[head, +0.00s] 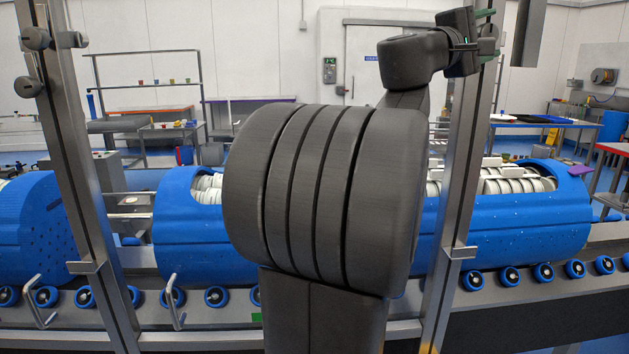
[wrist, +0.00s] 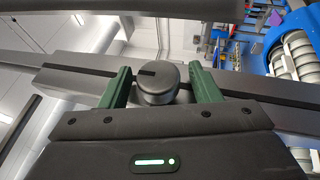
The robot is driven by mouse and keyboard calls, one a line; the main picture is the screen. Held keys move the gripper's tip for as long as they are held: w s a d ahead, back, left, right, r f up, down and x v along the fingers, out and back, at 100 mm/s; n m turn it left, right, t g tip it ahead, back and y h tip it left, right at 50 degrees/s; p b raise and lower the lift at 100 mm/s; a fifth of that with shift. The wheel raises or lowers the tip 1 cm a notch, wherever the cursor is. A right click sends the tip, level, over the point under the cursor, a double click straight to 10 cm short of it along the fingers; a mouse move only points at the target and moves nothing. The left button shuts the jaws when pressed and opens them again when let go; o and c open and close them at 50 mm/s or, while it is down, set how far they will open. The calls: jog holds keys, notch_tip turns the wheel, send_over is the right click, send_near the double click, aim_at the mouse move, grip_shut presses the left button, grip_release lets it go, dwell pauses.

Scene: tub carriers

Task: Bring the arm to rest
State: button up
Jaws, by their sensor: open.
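My arm rises in front of the head camera and bends at the top right. My gripper (head: 489,36) is high up there beside the right metal post (head: 462,190), with its green fingertips showing. In the wrist view my gripper (wrist: 160,82) is open, with its two green fingers wide apart. A round dark knob (wrist: 155,84) shows between the fingers, in front of a dark bar (wrist: 80,83). Nothing is gripped. I cannot tell whether a finger touches the knob.
Blue tubs with white items inside, such as one on the right (head: 520,225), lie on a roller conveyor (head: 530,290). A left metal post (head: 85,180) carries knobs (head: 35,38). A grey bar (head: 528,35) hangs just right of my gripper. Tables stand farther back.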

jog(key=shift+s+a, duration=0.1)
jog(key=shift+a, duration=0.05)
jog(key=shift+s+a+f+b, duration=0.1)
jog(key=shift+a+f+b, duration=0.15)
jog(key=shift+b, duration=0.2)
jog(key=b+v, duration=0.3)
jog(key=v, duration=1)
jog(key=p+x, duration=0.1)
jog(key=x, duration=0.3)
jog(key=p+x, duration=0.1)
jog(key=x, duration=0.4)
jog(key=p+x, duration=0.2)
jog(key=x, duration=0.3)
jog(key=shift+r, duration=0.4)
jog(key=shift+p, duration=0.6)
jog(key=shift+s+a+r+y+p, duration=0.15)
jog(key=shift+y+p, duration=0.15)
jog(key=shift+p, duration=0.55)
jog(key=shift+m+g+p, duration=0.3)
jog(key=shift+g+p, duration=0.1)
jog(key=shift+p, duration=0.85)
